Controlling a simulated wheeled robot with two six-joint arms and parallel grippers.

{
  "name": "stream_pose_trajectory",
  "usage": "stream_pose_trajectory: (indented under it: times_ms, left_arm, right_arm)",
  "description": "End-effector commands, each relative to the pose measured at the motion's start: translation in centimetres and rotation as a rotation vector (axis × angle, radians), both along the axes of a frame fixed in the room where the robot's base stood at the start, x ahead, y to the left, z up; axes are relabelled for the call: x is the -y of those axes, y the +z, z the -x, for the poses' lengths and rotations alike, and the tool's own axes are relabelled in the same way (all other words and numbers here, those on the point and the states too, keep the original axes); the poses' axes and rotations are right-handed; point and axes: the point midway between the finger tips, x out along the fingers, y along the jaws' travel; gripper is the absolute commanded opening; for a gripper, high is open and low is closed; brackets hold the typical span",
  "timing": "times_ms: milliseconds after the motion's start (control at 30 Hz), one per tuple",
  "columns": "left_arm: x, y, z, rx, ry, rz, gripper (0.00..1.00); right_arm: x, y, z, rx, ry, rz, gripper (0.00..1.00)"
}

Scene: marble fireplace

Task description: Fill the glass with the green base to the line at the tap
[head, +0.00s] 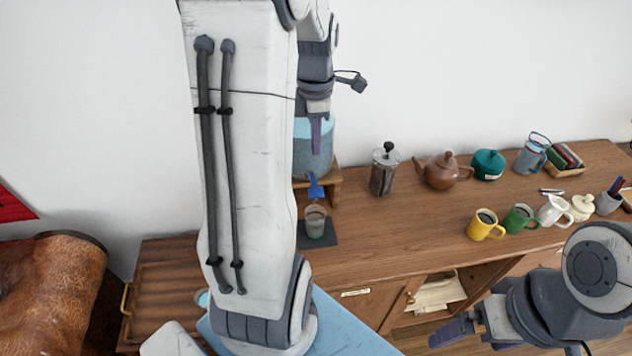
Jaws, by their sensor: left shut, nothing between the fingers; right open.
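The glass with the green base (315,222) stands upright on a dark mat (329,239) on the wooden counter. It is under the blue tap (316,188) of a water dispenser (304,161) on a wooden stand (331,184). The line and any water in the glass are too small to make out. My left gripper (316,142) is shut and empty, pointing down in front of the dispenser, above the tap and apart from the glass. My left arm hides the dispenser's left side. My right gripper (470,336) is open and empty, low at the right, in front of the counter.
A French press (383,170), a brown teapot (441,170) and a teal pot (487,165) stand to the right. Yellow (481,226), green (517,219) and white mugs (551,211) are further forward. The counter right of the mat is clear.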

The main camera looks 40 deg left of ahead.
Motion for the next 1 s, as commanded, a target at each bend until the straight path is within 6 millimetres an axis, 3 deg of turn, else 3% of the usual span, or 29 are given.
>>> stream_pose_trajectory:
  times_ms: [600, 800, 1000]
  left_arm:
    - [0.2, -11.4, 0.2, -0.006, -0.002, 0.004, 0.00]
    - [0.1, -12.9, 0.1, -0.002, -0.002, 0.001, 0.00]
    - [0.1, -13.3, 0.1, -0.001, -0.002, 0.001, 0.00]
  right_arm:
    - [0.0, 3.1, 0.0, 0.000, 0.005, 0.000, 1.00]
    - [0.0, 3.5, 0.0, 0.001, 0.006, 0.000, 1.00]
    - [0.0, 3.5, 0.0, 0.001, 0.006, 0.000, 1.00]
